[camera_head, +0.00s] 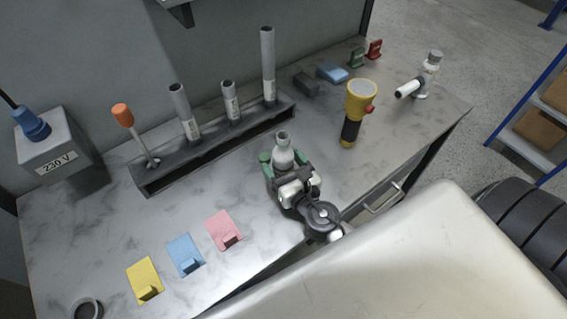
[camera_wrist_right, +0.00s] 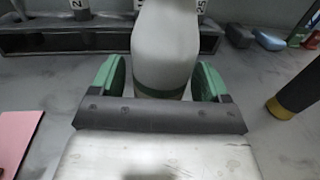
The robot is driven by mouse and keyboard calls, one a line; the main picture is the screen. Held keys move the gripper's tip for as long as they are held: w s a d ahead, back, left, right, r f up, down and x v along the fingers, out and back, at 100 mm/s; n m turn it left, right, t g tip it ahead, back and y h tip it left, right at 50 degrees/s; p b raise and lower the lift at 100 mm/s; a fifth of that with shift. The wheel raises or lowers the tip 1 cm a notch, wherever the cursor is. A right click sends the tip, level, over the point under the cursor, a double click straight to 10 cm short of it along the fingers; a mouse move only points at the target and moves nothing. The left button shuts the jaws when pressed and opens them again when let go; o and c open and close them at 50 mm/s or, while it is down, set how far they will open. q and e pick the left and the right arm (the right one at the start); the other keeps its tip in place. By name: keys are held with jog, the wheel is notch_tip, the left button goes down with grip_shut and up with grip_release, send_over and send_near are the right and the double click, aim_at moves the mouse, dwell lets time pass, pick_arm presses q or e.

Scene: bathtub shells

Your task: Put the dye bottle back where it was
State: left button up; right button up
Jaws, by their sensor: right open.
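A pale grey-white bottle with a narrow neck (camera_head: 283,156), which I take to be the dye bottle, stands upright on the marbled worktop near its middle. My right gripper (camera_head: 281,168) is low at the worktop with its green fingers on either side of the bottle. In the right wrist view the bottle's body (camera_wrist_right: 165,50) is between the open fingers (camera_wrist_right: 160,82), with a dark green band at its lower part. Small gaps seem to show beside it. Its top is cut off there. My left gripper is not in view.
A dark rack (camera_head: 215,150) with several grey tubes and an orange-handled tool stands behind. A yellow flashlight (camera_head: 357,105) stands to the right. Pink (camera_head: 223,230), blue (camera_head: 185,254) and yellow (camera_head: 144,279) cards lie front left.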

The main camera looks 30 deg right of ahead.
jog(key=shift+r, duration=0.15)
jog(key=s+b, duration=0.5)
jog(key=s, duration=0.6)
jog(key=shift+f, duration=0.2)
jog(key=shift+s+r, duration=0.2)
jog(key=shift+s, duration=0.35)
